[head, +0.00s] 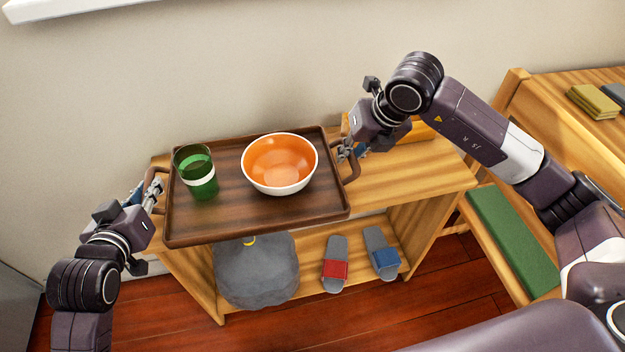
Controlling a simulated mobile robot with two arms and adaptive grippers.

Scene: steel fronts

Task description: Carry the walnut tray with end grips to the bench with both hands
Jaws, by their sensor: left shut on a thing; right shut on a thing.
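The dark walnut tray (240,219) with a grip at each end is over the left part of the wooden bench (422,178). Its front edge reaches past the bench's front; I cannot tell whether it rests on the top or hangs just above it. A green glass with a white band (201,176) stands upright on its left side, and a white bowl with an orange inside (280,164) sits right of it. My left gripper (152,193) is shut on the tray's left grip. My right gripper (346,156) is shut on its right grip.
An orange-yellow object (424,132) lies at the back of the bench top, partly behind my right arm. Slippers (335,266) and a grey cushion-like thing (256,272) are on the lower shelf. A desk (585,120) with books and a green-padded seat (512,240) stand at right.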

